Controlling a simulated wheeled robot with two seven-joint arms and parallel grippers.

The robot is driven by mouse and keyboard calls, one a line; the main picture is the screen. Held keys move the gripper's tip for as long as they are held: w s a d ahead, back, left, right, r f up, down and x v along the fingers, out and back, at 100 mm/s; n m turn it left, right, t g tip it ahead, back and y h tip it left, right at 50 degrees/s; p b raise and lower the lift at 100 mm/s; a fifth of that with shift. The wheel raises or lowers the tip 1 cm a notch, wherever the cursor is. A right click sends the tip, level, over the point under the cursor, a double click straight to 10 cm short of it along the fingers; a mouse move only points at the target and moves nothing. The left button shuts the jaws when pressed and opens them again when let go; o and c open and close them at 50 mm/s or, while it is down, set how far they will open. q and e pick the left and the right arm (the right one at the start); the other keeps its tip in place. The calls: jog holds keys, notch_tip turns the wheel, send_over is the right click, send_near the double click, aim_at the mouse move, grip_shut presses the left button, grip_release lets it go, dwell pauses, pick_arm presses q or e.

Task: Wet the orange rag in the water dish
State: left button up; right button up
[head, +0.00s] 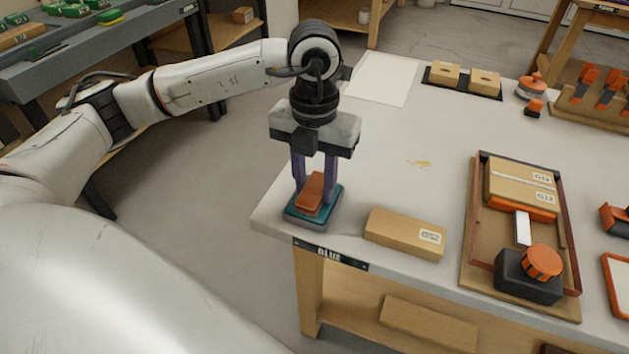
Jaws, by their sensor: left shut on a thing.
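The orange rag (312,190) shows as a small orange-brown block between the fingers of my left gripper (315,183). My left gripper points down and is shut on the rag. The water dish (300,217) is a small square dish with a teal top and grey sides at the table's front left corner. The rag is over the middle of the dish, at or just above its surface; I cannot tell whether they touch. My right gripper is not in view.
A wooden block (405,232) with a label lies right of the dish. Further right is a wooden tray (471,240) holding boxes and a black device with an orange knob. A white sheet (383,80) lies at the back left.

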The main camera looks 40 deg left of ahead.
pick_arm(q)
jog(key=shift+r+p, duration=2.45)
jog(key=shift+r, duration=1.05)
